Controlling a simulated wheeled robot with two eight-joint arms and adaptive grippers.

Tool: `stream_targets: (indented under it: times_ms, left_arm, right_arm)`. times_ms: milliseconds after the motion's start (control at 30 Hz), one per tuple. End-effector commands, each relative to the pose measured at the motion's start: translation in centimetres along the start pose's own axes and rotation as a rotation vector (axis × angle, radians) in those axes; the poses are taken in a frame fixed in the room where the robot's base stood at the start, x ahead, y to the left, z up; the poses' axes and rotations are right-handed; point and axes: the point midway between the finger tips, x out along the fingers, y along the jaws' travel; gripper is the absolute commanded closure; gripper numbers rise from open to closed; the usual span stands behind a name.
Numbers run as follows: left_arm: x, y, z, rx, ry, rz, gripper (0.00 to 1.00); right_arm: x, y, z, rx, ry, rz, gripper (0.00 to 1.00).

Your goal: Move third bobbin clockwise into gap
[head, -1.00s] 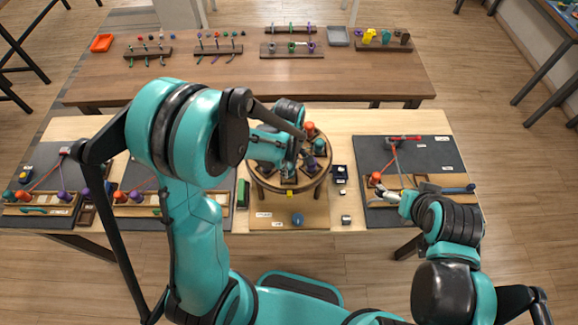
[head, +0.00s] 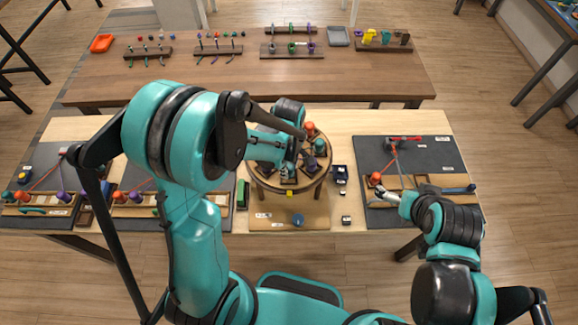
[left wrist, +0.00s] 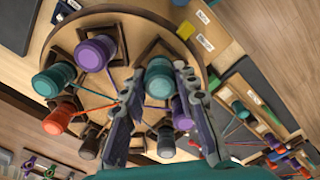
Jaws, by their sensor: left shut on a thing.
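A round wooden braiding disc (head: 256,179) stands on the bench, and it also shows in the left wrist view (left wrist: 118,12). Around it sit several bobbins in dark square holders: purple (left wrist: 95,52), teal (left wrist: 53,80), orange (left wrist: 58,119) and brown (left wrist: 90,146). My left gripper (left wrist: 160,75) has its fingers on both sides of a teal bobbin (left wrist: 159,82) near the rim and is shut on it.
A dark board (head: 440,155) with cords and an orange-red knob (head: 376,177) lies at right. Similar boards lie at left. A green block (head: 242,194) and a blue knob (head: 298,219) are near the disc. A brown back table (head: 230,82) holds racks and trays.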

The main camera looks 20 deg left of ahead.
Motion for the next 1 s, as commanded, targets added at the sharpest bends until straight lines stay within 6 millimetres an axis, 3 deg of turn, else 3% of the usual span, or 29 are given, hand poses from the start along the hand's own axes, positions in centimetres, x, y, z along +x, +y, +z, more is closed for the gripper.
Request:
stream_targets:
  times_ms: [1000]
  left_arm:
    - [0.77,-0.01,0.00,0.000,0.000,0.000,1.00]
  right_arm:
    - [0.93,0.00,0.66,0.000,0.000,0.000,0.00]
